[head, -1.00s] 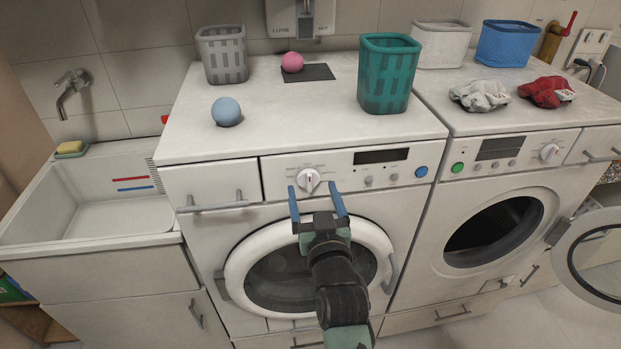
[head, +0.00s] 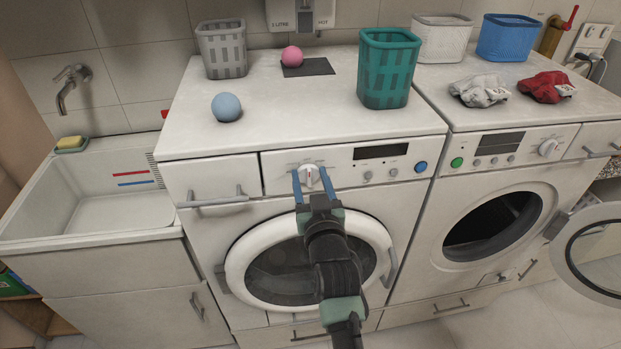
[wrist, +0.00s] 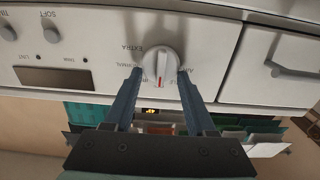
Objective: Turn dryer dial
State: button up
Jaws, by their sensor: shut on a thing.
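The dial (head: 311,177) is a white knob on the front panel of the left machine (head: 235,226), whose round door is closed. In the wrist view the dial (wrist: 160,64) shows a red mark on its grip, with printed words around it, "EXTRA" among them. My gripper (head: 310,172) has its blue fingers on either side of the dial and is shut on it. The fingertips also show at both sides of the knob in the wrist view (wrist: 160,73).
The right machine (head: 425,220) has its round door (head: 590,258) open, with its own dial (head: 548,148). Baskets, balls and cloths sit on the tops. A drawer handle (head: 213,201) juts out left of the dial.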

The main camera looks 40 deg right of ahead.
grip_shut()
jog(key=m, duration=0.4)
jog(key=m+b, duration=0.1)
jog(key=m, duration=0.1)
jog(key=shift+s+d+f, duration=0.1)
jog(key=shift+d+f, duration=0.05)
jog(key=shift+d, duration=0.1)
jog(key=m, duration=0.5)
jog(key=shift+s+d+f, duration=0.1)
jog(key=shift+d, duration=0.05)
jog(key=shift+s+d+f+m+p, duration=0.1)
jog(key=shift+f+m+p, duration=0.1)
jog(key=shift+m, duration=0.95)
jog(key=shift+f+m+p, duration=0.1)
jog(key=shift+m+p, duration=0.05)
jog(key=shift+m, duration=1)
jog(key=o, duration=1)
grip_release()
